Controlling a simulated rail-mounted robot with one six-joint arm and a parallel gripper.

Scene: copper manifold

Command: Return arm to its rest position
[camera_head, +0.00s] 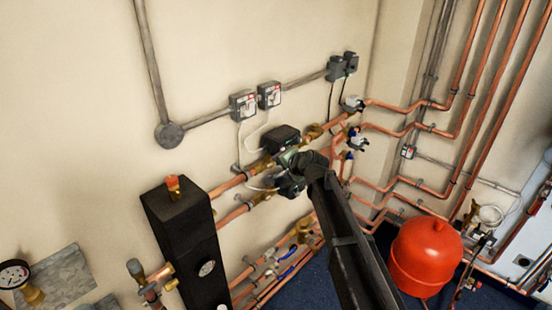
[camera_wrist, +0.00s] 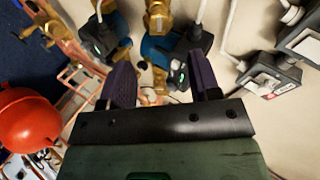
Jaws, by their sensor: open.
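My arm (camera_head: 345,240) reaches up from the bottom of the head view to the copper pipework on the wall. My gripper (camera_wrist: 162,78) is open in the wrist view, its two dark fingers apart with nothing held between them. Beyond the fingers are two pumps with blue bodies and black heads, a left pump (camera_wrist: 98,38) and a right pump (camera_wrist: 188,52). In the head view a black pump head (camera_head: 280,138) shows just past the wrist, and my gripper's fingers are hard to make out against the dark parts there. I cannot tell whether they touch anything.
A red expansion vessel (camera_head: 425,255) stands at right, also in the wrist view (camera_wrist: 28,118). A tall black cabinet (camera_head: 185,235) stands left of my arm. Switch boxes (camera_head: 243,104) and copper pipes (camera_head: 405,130) line the wall.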

